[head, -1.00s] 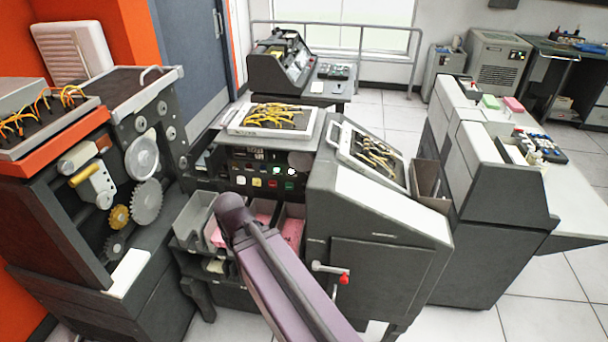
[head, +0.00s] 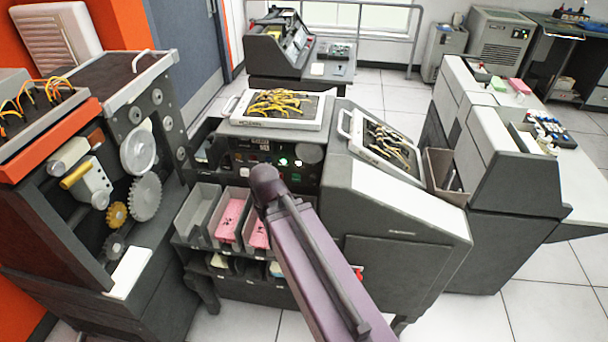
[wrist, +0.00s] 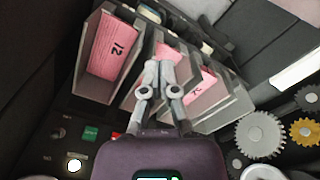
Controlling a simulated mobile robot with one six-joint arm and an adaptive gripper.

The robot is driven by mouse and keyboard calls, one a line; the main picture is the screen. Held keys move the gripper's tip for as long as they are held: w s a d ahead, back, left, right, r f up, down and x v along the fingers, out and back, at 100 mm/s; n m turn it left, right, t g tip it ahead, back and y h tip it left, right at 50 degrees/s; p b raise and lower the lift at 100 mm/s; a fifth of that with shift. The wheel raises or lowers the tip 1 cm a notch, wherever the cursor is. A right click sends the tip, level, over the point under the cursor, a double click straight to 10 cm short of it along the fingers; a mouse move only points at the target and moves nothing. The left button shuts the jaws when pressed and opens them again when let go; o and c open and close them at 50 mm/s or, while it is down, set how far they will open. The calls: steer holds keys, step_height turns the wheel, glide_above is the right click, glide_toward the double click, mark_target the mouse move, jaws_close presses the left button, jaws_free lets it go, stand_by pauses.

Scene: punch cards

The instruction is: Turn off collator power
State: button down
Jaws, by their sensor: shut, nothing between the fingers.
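The collator (head: 265,127) stands in the middle of the head view, with plugboards on top. Its dark front panel (head: 247,160) carries small buttons, among them a lit green one (head: 283,161) and a lit white one (head: 298,163). My arm covers part of this panel. In the wrist view, a green button (wrist: 89,133), a red one and a lit white one (wrist: 74,165) show at lower left. My gripper (wrist: 158,72) is shut and empty, in front of the card bins and apart from the panel buttons. The head view hides its fingers. No power label is readable.
Grey bins with pink cards (head: 230,218) sit below the panel; they fill the wrist view's upper middle (wrist: 109,48). A geared machine (head: 140,150) stands close on the left. A sloping grey cabinet (head: 400,235) borders the right. Open floor lies at lower right.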

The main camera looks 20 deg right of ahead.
steer(key=h+p, duration=0.1)
steer(key=h, duration=0.9)
glide_toward(313, 178)
steer(key=w+a+r, duration=0.1)
steer(key=w+a, duration=0.1)
steer(key=shift+s+d+r+t, duration=0.1)
steer(key=shift+s+r+t, duration=0.1)
steer(key=shift+s+t, duration=0.1)
steer(key=shift+f, duration=0.15)
steer(key=shift+y, duration=0.3)
steer(key=b+x, duration=0.5)
steer(key=x, duration=0.3)
steer(key=shift+b, duration=0.3)
steer(key=shift+b+x, duration=0.55)
steer(key=shift+x, duration=0.35)
